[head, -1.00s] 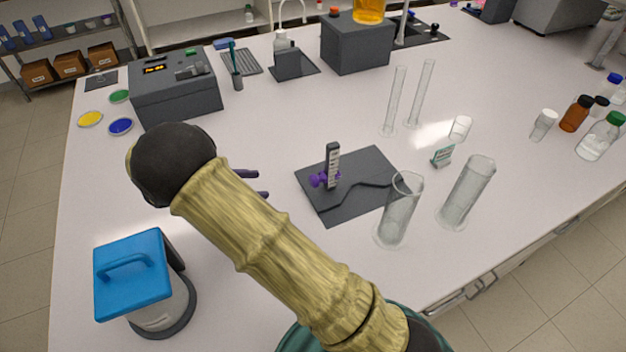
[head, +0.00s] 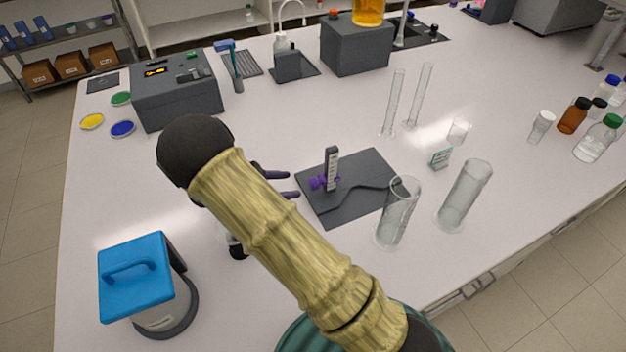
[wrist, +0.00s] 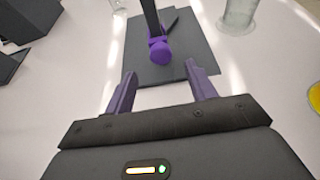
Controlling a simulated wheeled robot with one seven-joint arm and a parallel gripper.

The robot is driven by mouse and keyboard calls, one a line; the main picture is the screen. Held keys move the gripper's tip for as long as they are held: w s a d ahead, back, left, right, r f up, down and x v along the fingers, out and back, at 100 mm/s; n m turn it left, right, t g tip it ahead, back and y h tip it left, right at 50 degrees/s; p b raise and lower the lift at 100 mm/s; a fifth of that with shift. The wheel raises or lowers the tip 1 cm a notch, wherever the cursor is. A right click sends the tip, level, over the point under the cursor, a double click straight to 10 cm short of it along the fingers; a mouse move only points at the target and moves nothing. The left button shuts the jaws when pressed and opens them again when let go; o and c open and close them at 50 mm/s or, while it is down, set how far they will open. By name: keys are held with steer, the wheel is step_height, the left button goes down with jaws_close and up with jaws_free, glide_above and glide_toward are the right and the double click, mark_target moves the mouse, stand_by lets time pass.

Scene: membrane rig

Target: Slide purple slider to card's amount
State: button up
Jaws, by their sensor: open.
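The purple slider (head: 318,182) sits low on an upright scale post (head: 332,166) that stands on a dark grey base plate (head: 367,166). The slider's round purple knob also shows in the wrist view (wrist: 160,51), with the plate (wrist: 194,53) under it. In the head view my arm hides most of the gripper.
Two wide clear cylinders (head: 397,213) and (head: 465,195) stand right of the plate. Two thin cylinders (head: 392,103) and (head: 419,95) stand behind it. A blue-lidded container (head: 135,279) is at front left.

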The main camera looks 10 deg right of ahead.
mark_target(310, 183)
steer(key=p+x, duration=0.2)
steer(key=x, duration=0.6)
steer(key=shift+d+f, duration=0.15)
steer(key=shift+d, duration=0.25)
